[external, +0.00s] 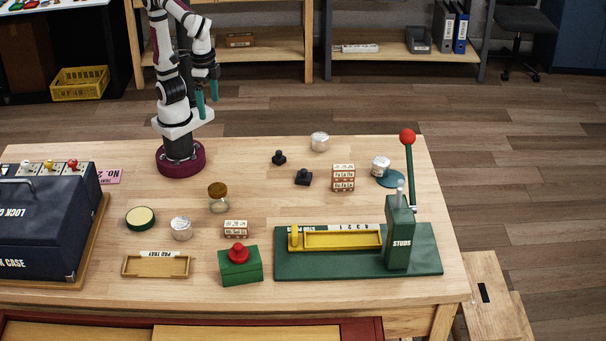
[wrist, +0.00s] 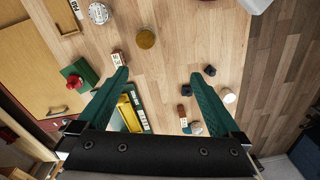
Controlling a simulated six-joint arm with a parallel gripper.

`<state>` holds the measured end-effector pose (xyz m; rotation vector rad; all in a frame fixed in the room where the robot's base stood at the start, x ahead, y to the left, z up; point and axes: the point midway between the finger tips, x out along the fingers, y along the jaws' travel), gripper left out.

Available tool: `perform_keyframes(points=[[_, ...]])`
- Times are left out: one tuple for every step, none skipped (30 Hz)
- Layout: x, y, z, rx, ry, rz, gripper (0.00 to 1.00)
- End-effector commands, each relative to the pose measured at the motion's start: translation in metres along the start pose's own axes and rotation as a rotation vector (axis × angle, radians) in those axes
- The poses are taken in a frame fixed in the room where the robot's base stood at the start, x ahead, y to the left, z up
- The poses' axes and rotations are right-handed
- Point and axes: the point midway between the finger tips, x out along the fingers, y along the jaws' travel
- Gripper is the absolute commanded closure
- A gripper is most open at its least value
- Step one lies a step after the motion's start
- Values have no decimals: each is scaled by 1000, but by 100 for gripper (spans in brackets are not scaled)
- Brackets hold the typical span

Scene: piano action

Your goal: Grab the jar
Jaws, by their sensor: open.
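A small clear jar with a brown lid (external: 218,192) stands upright on the table, left of centre. Its round brown lid shows from above in the wrist view (wrist: 146,39), near the top centre. My gripper (external: 207,97) has two teal fingers and hangs well above the table's back left, over my base and behind the jar. In the wrist view my gripper (wrist: 158,78) is open with nothing between its fingertips. The jar lies beyond the fingertips, apart from them, nearer the left finger. The lid hides most of the jar's body in that view.
Near the jar are a white-topped tin (external: 181,229), a green-and-cream round tin (external: 140,217), a lettered block (external: 236,228) and a green box with a red button (external: 240,268). A green lever press (external: 400,235) stands right. Bare wood lies behind the jar.

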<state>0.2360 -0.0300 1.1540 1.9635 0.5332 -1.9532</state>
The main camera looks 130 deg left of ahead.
Motion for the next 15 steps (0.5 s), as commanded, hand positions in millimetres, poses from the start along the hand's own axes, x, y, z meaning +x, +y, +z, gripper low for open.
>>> perform_keyframes(points=[[17,-21,11,137,4,-20,0],[30,-34,17,245,6,-35,0],[45,-49,26,386,8,-53,0],[56,-60,32,487,8,-66,0],[67,-70,39,582,6,-79,0],[79,-81,47,695,1,-94,0],[87,-88,52,768,-1,-102,0],[94,-93,56,831,-5,-110,0],[101,-99,61,894,-9,-118,0],[105,-102,63,930,-12,-123,0],[107,-103,64,955,-13,-125,0],[109,-104,66,973,-15,-126,0],[109,-105,66,979,-16,-127,0],[109,-105,66,980,-16,-127,0],[109,-104,66,980,-16,-127,0]])
